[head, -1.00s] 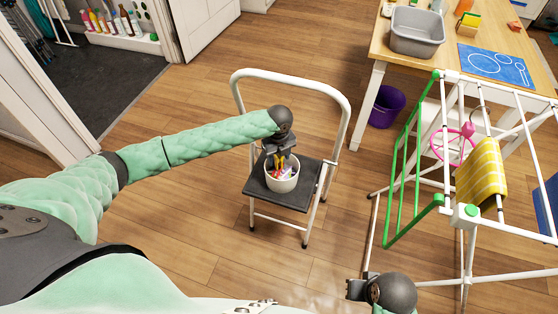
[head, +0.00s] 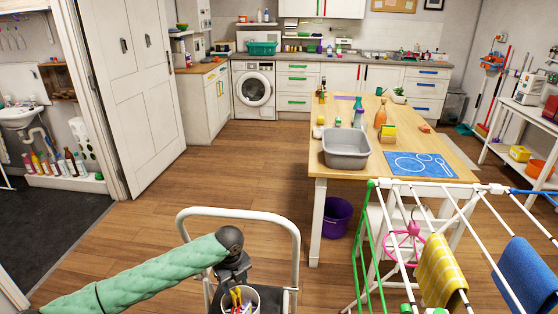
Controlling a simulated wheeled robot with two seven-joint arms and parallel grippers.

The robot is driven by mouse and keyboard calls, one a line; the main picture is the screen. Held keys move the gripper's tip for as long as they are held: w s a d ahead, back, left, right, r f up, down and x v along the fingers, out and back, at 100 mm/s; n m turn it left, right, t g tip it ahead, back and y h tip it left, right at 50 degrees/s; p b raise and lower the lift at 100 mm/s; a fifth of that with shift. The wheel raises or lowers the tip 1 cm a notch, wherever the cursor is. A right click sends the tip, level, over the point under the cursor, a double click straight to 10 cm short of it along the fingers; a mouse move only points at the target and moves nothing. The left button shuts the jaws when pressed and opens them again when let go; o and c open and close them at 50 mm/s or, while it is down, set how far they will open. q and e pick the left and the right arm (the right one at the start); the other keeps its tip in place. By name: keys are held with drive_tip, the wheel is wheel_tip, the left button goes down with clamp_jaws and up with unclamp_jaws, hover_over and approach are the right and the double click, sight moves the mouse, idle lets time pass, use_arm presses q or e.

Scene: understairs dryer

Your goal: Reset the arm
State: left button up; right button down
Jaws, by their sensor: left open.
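My left gripper (head: 239,289) is at the end of my pale green padded arm, low in the head view. It is open and points down over a white bucket (head: 254,298). The bucket holds small coloured items, some red and yellow; the gripper partly covers them. The bucket stands on the dark step of a white-framed step stool (head: 297,262), cut off by the bottom edge. I cannot tell whether the fingers touch the items. My right gripper is not in view.
A white drying rack (head: 371,250) with a yellow striped cloth (head: 440,270) and a blue cloth (head: 527,274) stands at the right. Behind it are a wooden table (head: 318,160) with a grey basin (head: 346,149) and a purple bucket (head: 337,217). Open floor lies beyond the stool.

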use_arm(q)
drive_tip(key=s+d+f+n+t+h, duration=0.1)
drive_tip(key=s+d+f+n+h, duration=0.2)
drive_tip(key=s+d+n, duration=1)
drive_tip(key=s+a+n, duration=0.2)
drive_tip(key=s+n, duration=0.2)
drive_tip(key=s, duration=0.4)
drive_tip(key=s+a+n, duration=0.3)
drive_tip(key=s+n, duration=0.1)
drive_tip(key=s, duration=0.4)
drive_tip(key=s+a+r+n+t+y+p, duration=0.1)
drive_tip(key=s+n, duration=0.3)
drive_tip(key=s, duration=0.4)
drive_tip(key=shift+a, duration=0.8)
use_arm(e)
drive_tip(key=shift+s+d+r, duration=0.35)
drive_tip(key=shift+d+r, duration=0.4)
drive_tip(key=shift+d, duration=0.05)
use_arm(q)
drive_tip(key=shift+s, duration=0.1)
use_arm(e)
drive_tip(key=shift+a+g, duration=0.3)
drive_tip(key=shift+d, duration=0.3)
